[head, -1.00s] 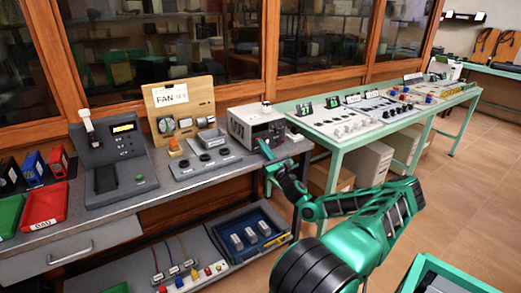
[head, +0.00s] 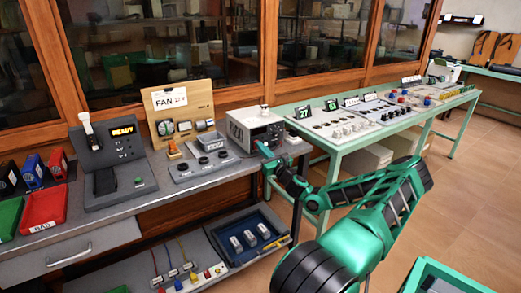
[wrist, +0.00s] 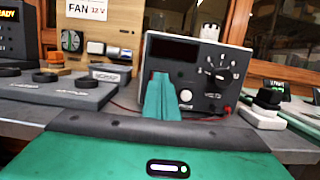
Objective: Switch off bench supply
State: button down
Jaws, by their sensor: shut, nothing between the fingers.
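The bench supply (head: 255,130) is a light grey box with a dark front, standing at the right end of the grey bench. In the wrist view, the supply (wrist: 207,75) shows a dark display window, a dial with a pointer knob, a round white button and red and black terminals. My gripper (wrist: 162,78) is shut and empty, in front of the left part of the supply's face, just left of the white button. It hides part of the panel; contact cannot be told. In the head view, my gripper (head: 263,148) is at the supply's front.
A grey control box (head: 205,158) with black knobs and a FAN board (head: 185,110) stand left of the supply. A white knob-like object (wrist: 209,31) sits on top of the supply. A small switch block (wrist: 263,108) is at its right. A green table (head: 335,150) adjoins.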

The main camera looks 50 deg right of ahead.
jog(key=r+v, duration=0.2)
jog(key=v, duration=1.1)
jog(key=shift+s, duration=0.6)
jog(key=shift+a, duration=0.1)
jog(key=shift+t, duration=0.9)
jog(key=shift+w+f, duration=0.2)
jog(key=shift+f, duration=1.1)
jog(key=shift+w+f, duration=0.2)
jog(key=shift+f, duration=1.1)
jog(key=x, duration=1.4)
jog(key=shift+s+d, duration=0.1)
jog(key=shift+d, duration=0.1)
